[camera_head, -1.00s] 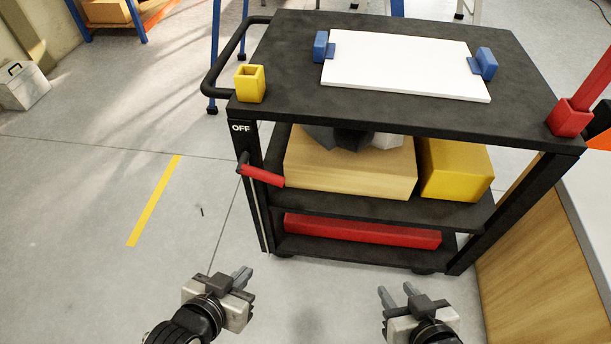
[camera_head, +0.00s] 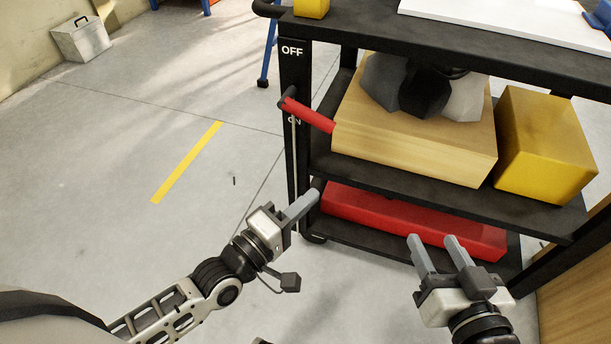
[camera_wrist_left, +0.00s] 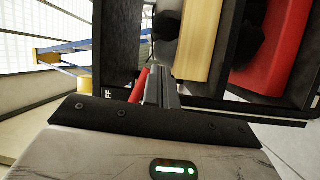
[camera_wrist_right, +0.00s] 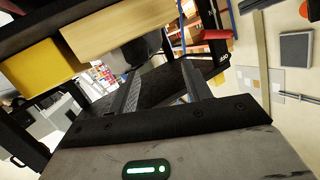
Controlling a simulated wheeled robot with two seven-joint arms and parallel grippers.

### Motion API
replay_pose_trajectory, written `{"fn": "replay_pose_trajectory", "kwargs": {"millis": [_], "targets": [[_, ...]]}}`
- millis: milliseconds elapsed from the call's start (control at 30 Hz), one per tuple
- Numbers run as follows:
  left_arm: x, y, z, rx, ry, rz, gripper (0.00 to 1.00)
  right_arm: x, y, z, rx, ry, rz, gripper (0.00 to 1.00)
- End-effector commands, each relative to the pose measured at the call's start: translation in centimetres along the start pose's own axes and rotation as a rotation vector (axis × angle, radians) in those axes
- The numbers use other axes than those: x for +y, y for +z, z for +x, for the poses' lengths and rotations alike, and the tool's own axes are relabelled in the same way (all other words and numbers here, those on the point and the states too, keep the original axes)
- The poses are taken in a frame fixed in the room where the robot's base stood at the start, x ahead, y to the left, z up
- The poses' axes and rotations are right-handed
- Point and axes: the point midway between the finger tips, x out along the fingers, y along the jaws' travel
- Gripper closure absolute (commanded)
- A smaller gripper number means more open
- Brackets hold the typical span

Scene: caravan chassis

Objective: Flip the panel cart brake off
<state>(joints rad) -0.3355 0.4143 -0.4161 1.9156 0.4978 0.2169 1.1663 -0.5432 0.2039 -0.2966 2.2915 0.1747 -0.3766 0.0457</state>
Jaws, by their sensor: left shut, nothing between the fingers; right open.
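The black panel cart (camera_head: 440,38) stands ahead with its left front post (camera_head: 295,75) marked OFF near the top and ON lower down. A red brake lever (camera_head: 308,114) is pivoted on that post and slants down to the right, its root beside the ON mark. My left gripper (camera_head: 312,196) is shut and empty, below the lever near the post's foot. In the left wrist view the lever (camera_wrist_left: 140,84) shows just left of the shut fingers (camera_wrist_left: 160,85). My right gripper (camera_head: 434,242) is open and empty in front of the lower shelf.
The cart's shelves hold a wooden box (camera_head: 415,140), a yellow box (camera_head: 545,145) and a long red box (camera_head: 410,222). A white panel (camera_head: 520,20) lies on top. A wooden bench side (camera_head: 575,275) stands at right.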

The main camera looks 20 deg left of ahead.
Motion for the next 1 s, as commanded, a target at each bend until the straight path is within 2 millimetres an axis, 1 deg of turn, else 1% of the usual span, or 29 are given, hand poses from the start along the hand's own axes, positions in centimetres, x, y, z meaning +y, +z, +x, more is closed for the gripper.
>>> {"fn": "replay_pose_trajectory", "kwargs": {"millis": [33, 200, 300, 400, 500, 600, 1000], "targets": [[-3.6, -0.4, 0.3, 0.005, 0.067, -0.135, 1.00, 0.2, 2.7, 1.0, 0.046, -0.026, 0.008, 0.51], [-7.0, -3.4, 0.9, -0.002, 0.281, -0.633, 1.00, -0.7, 4.0, 1.8, 0.175, -0.111, 0.048, 0.51], [-8.4, -5.2, 0.9, -0.024, 0.383, -0.866, 1.00, -1.2, 4.4, 1.8, 0.235, -0.154, 0.067, 0.51], [-9.3, -6.8, 0.7, -0.049, 0.462, -1.034, 1.00, -1.7, 4.6, 1.6, 0.276, -0.187, 0.082, 0.51], [-9.7, -7.8, 0.6, -0.068, 0.511, -1.138, 1.00, -2.0, 4.5, 1.4, 0.301, -0.207, 0.089, 0.51], [-9.7, -8.3, 0.5, -0.077, 0.534, -1.188, 1.00, -2.1, 4.3, 1.3, 0.312, -0.217, 0.094, 0.51], [-9.3, -8.5, 0.7, -0.079, 0.539, -1.198, 1.00, -2.2, 4.0, 1.3, 0.315, -0.217, 0.092, 0.51]]}}
